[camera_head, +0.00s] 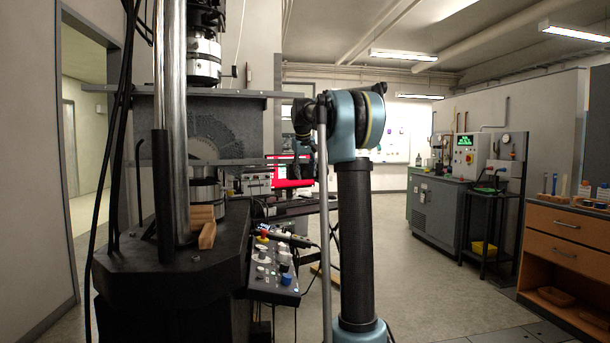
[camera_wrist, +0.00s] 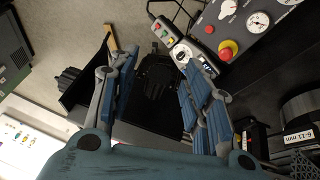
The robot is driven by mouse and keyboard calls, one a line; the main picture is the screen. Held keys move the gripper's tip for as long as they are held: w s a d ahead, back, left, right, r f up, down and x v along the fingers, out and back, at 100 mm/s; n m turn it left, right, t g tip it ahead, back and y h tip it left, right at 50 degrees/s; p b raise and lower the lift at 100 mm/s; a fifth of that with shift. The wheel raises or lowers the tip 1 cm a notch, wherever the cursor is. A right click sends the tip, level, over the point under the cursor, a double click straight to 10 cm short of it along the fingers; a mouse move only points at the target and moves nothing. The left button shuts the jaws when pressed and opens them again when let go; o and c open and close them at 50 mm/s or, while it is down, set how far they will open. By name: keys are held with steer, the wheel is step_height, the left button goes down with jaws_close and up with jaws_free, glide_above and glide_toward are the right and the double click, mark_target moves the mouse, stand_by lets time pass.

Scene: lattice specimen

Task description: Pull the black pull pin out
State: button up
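My gripper (camera_wrist: 161,58) is open in the wrist view, with its two blue-padded fingers wide apart. A dark ribbed shape (camera_wrist: 155,80) shows between the fingers; it looks to lie beyond them, and I cannot tell what it is. I cannot pick out the black pull pin for certain in either view. In the head view my arm stands at the centre and hides most of my gripper. The testing machine (camera_head: 170,262) stands at the left, with a lower grip (camera_head: 204,191) between its plates.
A control panel (camera_head: 273,271) with knobs stands beside the machine; its red stop button (camera_wrist: 228,50) shows in the wrist view. A grip labelled "6-11 mm" (camera_wrist: 300,136) is at lower right there. A wooden block (camera_head: 207,235) lies on the machine base.

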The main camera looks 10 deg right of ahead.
steer(key=v, duration=1.2)
